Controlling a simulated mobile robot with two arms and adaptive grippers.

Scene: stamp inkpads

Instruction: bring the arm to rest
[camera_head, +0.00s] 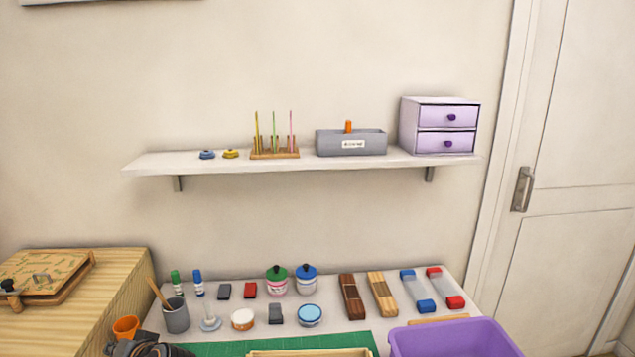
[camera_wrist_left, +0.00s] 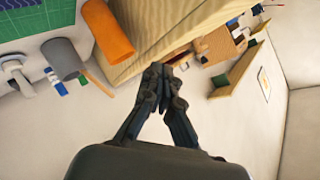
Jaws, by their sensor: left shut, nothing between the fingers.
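My left gripper (camera_head: 140,347) shows at the bottom left of the head view, partly cut off by the frame edge. In the left wrist view its fingers (camera_wrist_left: 160,78) are shut with their tips together and nothing between them. An orange cup (camera_head: 126,327) is close to it in the head view, and the same orange cup (camera_wrist_left: 108,32) shows near the fingers in the left wrist view. A grey cup (camera_head: 176,315) with a wooden stick stands to the right of the gripper. My right gripper is in neither view.
A wooden cabinet (camera_head: 118,284) is at the left. The white table (camera_head: 340,312) holds ink pads, jars and blocks, a green mat (camera_head: 205,349) and a purple bin (camera_head: 455,341). A wall shelf (camera_head: 200,165) is above, with a lilac drawer box (camera_head: 424,110).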

